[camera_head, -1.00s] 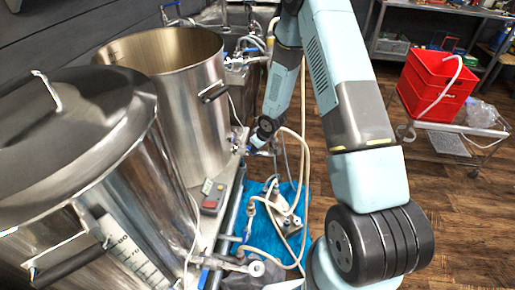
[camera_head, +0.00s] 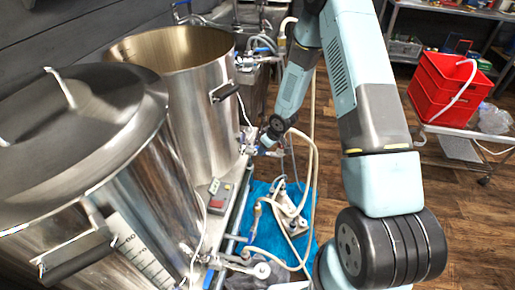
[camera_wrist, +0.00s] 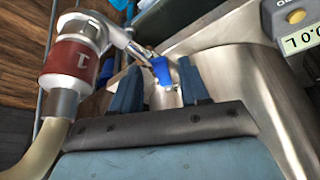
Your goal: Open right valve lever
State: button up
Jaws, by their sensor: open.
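The right valve with its blue lever (camera_wrist: 161,70) shows in the wrist view, joined to a steel fitting on the pot wall. My gripper (camera_wrist: 158,86) is open, with one dark blue finger on each side of the lever. The lever lies between the fingertips, with a gap visible on both sides. I cannot tell whether a finger touches it. In the head view my gripper (camera_head: 262,146) is low at the right side of the open steel pot (camera_head: 200,120), and the valve there is small and partly hidden.
A red-banded hose coupling (camera_wrist: 75,60) is close to the left of my gripper. A lidded steel pot (camera_head: 70,130) stands at the front left. A grey controller (camera_head: 214,196), hoses and a blue mat (camera_head: 265,228) lie below. A red crate (camera_head: 449,86) is at the right.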

jog(key=v, duration=1.3)
jog(key=shift+r, duration=0.35)
jog(key=shift+d, duration=0.1)
